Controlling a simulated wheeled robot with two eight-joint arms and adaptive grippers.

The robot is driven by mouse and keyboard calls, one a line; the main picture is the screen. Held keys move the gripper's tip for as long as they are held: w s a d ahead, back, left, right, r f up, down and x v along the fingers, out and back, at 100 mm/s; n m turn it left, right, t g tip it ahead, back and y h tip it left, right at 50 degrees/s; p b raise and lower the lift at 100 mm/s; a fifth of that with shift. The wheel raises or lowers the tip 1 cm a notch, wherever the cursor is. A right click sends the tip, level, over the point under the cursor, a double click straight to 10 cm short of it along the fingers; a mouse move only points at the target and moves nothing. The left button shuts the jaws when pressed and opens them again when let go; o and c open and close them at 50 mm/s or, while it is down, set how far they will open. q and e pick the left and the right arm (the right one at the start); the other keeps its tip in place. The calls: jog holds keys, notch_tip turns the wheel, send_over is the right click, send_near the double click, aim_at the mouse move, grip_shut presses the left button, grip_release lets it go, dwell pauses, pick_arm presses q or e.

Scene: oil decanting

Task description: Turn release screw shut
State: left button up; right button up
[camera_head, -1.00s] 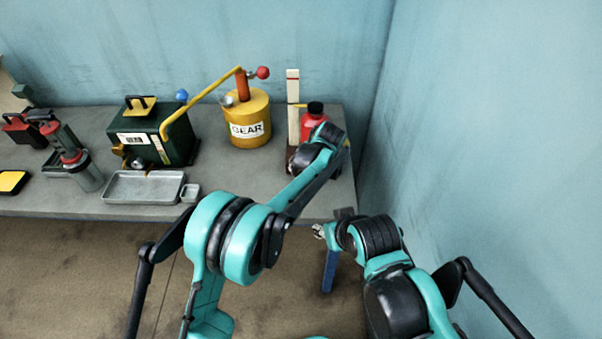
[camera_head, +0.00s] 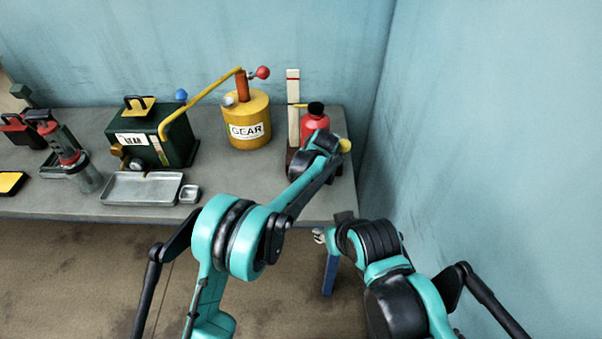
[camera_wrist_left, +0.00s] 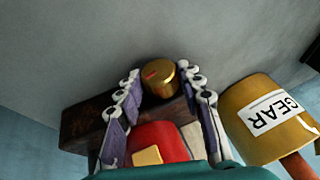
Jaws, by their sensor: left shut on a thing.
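The release screw is a round brass knob (camera_wrist_left: 158,80) with a red mark on its face, in the left wrist view. My left gripper (camera_wrist_left: 160,74) has one finger on each side of the knob and is shut on it. Behind the knob is a red body (camera_wrist_left: 158,140) with a yellow patch, on a dark block (camera_wrist_left: 82,125). In the head view the red body (camera_head: 315,121) has a black top; my left wrist hides its lower part and the knob. My right gripper (camera_head: 318,236) is low in front of the bench, too small to tell its state.
A yellow GEAR can (camera_head: 247,135) with a pump arm stands left of the red body, near the left fingers. A white upright post (camera_head: 293,105) stands close behind. A green box (camera_head: 150,140), metal tray (camera_head: 143,188) and small dish (camera_head: 189,194) lie farther left. The wall is close on the right.

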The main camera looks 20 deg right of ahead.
pick_arm(q)
jog(key=shift+w+a+r+g+h, duration=0.1)
jog(key=shift+a+g+h, duration=0.2)
jog(key=shift+h, duration=0.6)
jog(key=shift+a+n+g+h, duration=0.15)
jog(key=shift+n+g+h, duration=0.2)
jog(key=shift+h, duration=0.75)
jog(key=shift+a+n+g+h, duration=0.1)
jog(key=shift+n+g+h, duration=0.2)
jog(key=shift+h, duration=0.8)
jog(key=o, duration=1.2)
jog(key=shift+c, duration=0.2)
jog(key=v, duration=1.1)
jog(key=shift+a+r, duration=0.25)
